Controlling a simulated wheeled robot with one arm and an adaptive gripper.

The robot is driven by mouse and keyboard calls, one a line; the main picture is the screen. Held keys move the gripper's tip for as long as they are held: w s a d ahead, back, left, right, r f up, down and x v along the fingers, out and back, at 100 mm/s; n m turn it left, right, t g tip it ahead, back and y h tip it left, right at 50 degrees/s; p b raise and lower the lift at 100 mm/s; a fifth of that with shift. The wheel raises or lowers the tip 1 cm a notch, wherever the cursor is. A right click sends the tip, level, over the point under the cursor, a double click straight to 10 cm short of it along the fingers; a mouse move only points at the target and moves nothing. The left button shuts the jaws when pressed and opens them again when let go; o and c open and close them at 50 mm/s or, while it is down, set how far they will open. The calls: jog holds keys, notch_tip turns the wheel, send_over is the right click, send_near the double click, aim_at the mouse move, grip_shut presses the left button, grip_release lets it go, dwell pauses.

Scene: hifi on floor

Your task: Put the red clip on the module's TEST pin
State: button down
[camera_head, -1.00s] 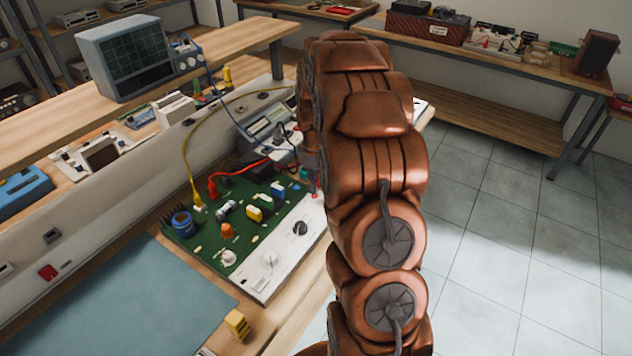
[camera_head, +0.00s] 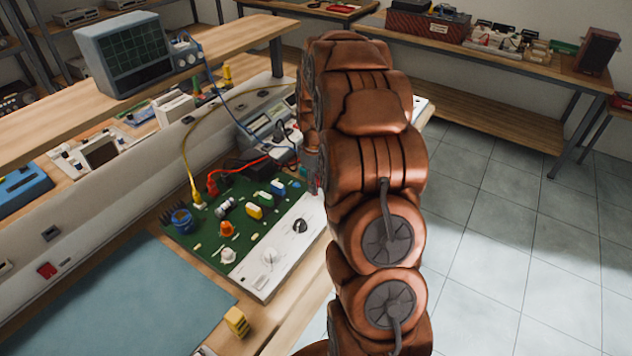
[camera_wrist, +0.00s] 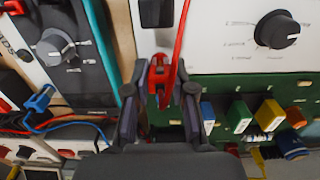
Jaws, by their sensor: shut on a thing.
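The red clip (camera_wrist: 158,76) is between the fingers of my gripper (camera_wrist: 160,96) in the wrist view, with a red lead (camera_wrist: 180,38) running up from it. The fingers are shut on it. The module, a green board with a white front panel (camera_head: 284,250), lies on the bench in the head view. Its green edge and white panel (camera_wrist: 215,38) also show in the wrist view, right beside and below the clip. I cannot make out the TEST pin or whether the clip touches it. My arm hides the gripper almost wholly in the head view.
A red plug (camera_head: 212,184) and a yellow plug (camera_head: 196,196) stand on the board's far side, with cables. A meter (camera_head: 268,122) stands behind. A blue-grey mat (camera_head: 120,300) and a small yellow block (camera_head: 237,321) lie in front. A grey knobbed device (camera_wrist: 75,60) is left of the gripper.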

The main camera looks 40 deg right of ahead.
dwell(0.3)
jog(key=c, duration=0.9)
grip_release()
notch_tip(320, 180, up, 12)
